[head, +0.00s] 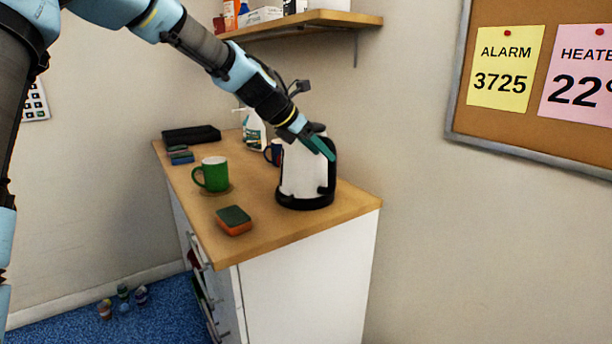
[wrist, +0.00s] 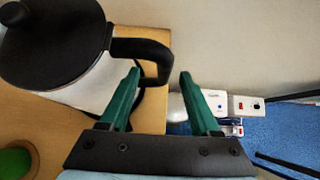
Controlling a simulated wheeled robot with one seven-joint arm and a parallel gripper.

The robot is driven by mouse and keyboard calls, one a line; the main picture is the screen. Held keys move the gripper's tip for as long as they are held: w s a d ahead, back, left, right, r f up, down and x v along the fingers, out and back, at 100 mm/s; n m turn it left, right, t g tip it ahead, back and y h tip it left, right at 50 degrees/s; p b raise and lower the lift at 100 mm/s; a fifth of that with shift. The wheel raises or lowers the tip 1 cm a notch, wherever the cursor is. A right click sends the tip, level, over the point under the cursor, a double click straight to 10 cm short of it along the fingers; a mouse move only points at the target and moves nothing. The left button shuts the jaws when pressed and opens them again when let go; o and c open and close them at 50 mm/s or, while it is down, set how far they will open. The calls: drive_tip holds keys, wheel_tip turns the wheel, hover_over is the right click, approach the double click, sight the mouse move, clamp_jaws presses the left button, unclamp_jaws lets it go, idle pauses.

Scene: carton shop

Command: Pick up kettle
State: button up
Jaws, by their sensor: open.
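The kettle (head: 301,170) is white with a black lid, handle and base, and stands upright near the right end of the wooden counter. In the wrist view the kettle (wrist: 85,85) fills the upper left, with its black handle (wrist: 143,47) pointing right. My gripper (head: 325,148) has green fingers and is at the kettle's upper right side. In the wrist view my open gripper (wrist: 160,76) has its left fingertip close to or touching the handle and its right fingertip beyond it. The handle's outer end reaches between the fingertips. Nothing is held.
A green mug (head: 212,175) on a coaster and an orange-green sponge (head: 234,220) stand left of the kettle. A spray bottle (head: 254,132) and a dark mug (head: 273,152) are behind it. A shelf (head: 305,22) hangs above. The counter's front right corner is clear.

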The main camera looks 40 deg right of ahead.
drive_tip(key=p+x, duration=0.2)
drive_tip(key=x, duration=0.6)
drive_tip(key=shift+s+p, duration=0.3)
drive_tip(key=shift+p, duration=0.05)
drive_tip(key=shift+c, duration=0.2)
clamp_jaws()
idle(0.8)
drive_tip(key=shift+w+d+r, duration=0.1)
drive_tip(key=shift+d+r, duration=0.05)
drive_tip(key=shift+r, duration=0.05)
